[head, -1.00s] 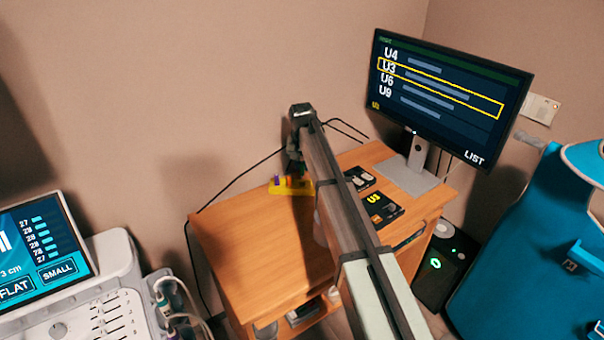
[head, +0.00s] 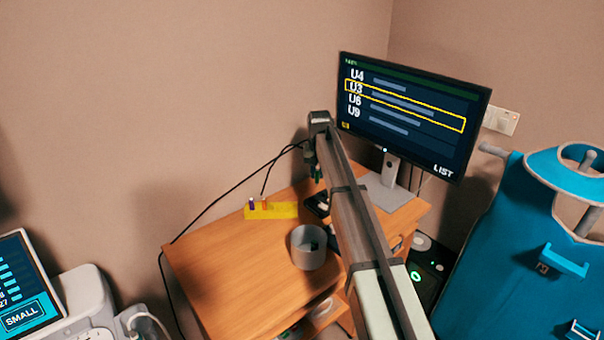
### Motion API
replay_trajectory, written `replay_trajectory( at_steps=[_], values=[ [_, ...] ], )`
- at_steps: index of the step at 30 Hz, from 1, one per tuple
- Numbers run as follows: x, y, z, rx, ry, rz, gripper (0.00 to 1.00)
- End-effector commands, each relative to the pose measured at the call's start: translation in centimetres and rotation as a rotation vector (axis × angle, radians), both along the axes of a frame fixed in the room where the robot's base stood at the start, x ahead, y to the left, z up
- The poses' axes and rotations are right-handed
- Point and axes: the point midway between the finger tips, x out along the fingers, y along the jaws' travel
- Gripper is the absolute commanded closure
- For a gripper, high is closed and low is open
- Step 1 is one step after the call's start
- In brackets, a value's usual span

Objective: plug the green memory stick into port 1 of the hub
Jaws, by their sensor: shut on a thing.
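The yellow hub (head: 282,211) lies near the back edge of the wooden desk. A dark purple stick (head: 251,203) and an orange-red stick (head: 264,204) stand upright at its left end, and its right part looks bare. Port numbers are too small to read. My gripper (head: 316,176) points down, to the right of the hub and above desk level. It is shut on the green memory stick (head: 317,173), which shows as a small green patch between the fingers. The stick's lower end is hard to make out.
A grey cup (head: 308,258) with dark contents stands on the desk in front of the hub. Dark boxes (head: 317,204) lie right of the hub, partly behind my arm. A monitor (head: 410,115) stands at the back right. The desk's left part (head: 225,265) is clear.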

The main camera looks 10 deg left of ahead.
Motion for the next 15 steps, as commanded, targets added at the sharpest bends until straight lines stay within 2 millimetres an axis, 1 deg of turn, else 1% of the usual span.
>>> replay_trajectory(
  at_steps=[5,15],
  values=[
    [0.2,0.5,0.0,0.001,-0.001,0.164,1.00],
    [0.1,1.3,0.0,0.001,0.000,0.553,1.00]
  ],
)
